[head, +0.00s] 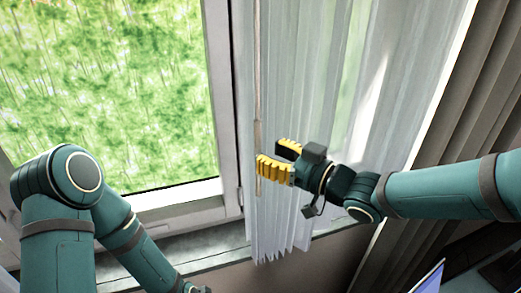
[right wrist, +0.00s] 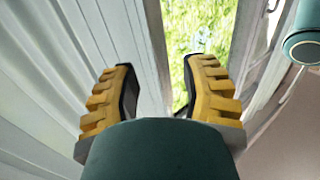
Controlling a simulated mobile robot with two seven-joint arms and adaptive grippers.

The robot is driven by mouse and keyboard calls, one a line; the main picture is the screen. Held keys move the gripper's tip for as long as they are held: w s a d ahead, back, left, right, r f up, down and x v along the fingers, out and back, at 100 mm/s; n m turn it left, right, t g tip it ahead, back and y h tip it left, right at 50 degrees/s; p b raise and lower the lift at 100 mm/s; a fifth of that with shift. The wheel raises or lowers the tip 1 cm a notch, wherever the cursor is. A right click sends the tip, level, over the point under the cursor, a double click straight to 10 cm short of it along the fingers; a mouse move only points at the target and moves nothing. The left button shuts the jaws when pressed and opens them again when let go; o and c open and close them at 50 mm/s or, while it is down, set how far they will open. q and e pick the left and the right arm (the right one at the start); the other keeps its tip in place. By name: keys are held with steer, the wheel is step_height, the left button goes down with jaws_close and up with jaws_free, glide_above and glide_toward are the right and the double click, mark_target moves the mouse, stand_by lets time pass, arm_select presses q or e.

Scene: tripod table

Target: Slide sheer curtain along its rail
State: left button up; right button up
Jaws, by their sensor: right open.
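The sheer curtain (head: 300,80) hangs in pale, see-through folds right of the window pane. A thin upright wand (head: 257,70) runs along its left edge. My right gripper (head: 268,157) is open at this edge, its yellow fingers pointing left across the lower curtain. In the right wrist view, the curtain (right wrist: 95,35) fills the left side. Its edge appears between the open fingers of the right gripper (right wrist: 160,85); I cannot tell whether they touch it. The rail is out of view. My left arm shows at lower left, but its gripper is not in view.
The window frame (head: 225,100) and sill (head: 190,248) lie left of and below the curtain. A heavier grey-brown drape (head: 455,100) hangs at the far right. A lit screen (head: 428,278) stands at lower right.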

steer(key=v, duration=0.8)
steer(key=shift+s, duration=0.1)
